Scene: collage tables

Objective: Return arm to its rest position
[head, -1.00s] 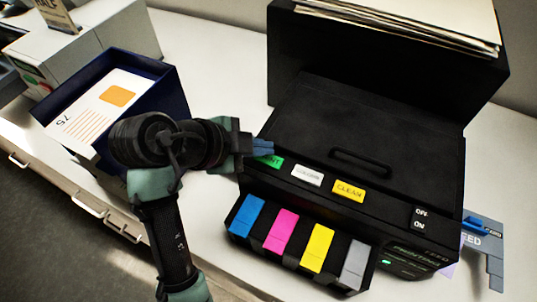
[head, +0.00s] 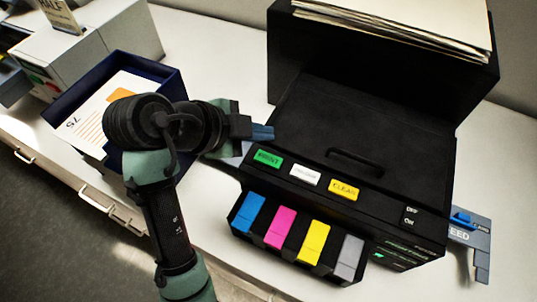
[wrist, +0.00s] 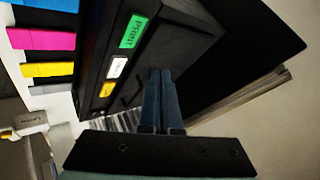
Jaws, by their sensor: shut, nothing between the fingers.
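My gripper (head: 262,132) is shut and empty, its blue fingers together just above the left side of the black printer (head: 300,125). In the wrist view the closed fingers (wrist: 160,98) show in front of the printer's dark top. The green PRINT button (head: 268,158) lies a little below the fingertips in the head view and is uncovered. It also shows in the wrist view (wrist: 133,31). A white button (head: 305,175) and a yellow CLEAN button (head: 344,190) sit beside it.
A dark blue box (head: 172,84) with printed sheets stands at the left, partly behind my arm. Blue, magenta, yellow and grey cartridges line the printer's front. Papers (head: 400,28) lie on its raised back. A grey FEED part (head: 470,240) is at the right. The white table continues around them.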

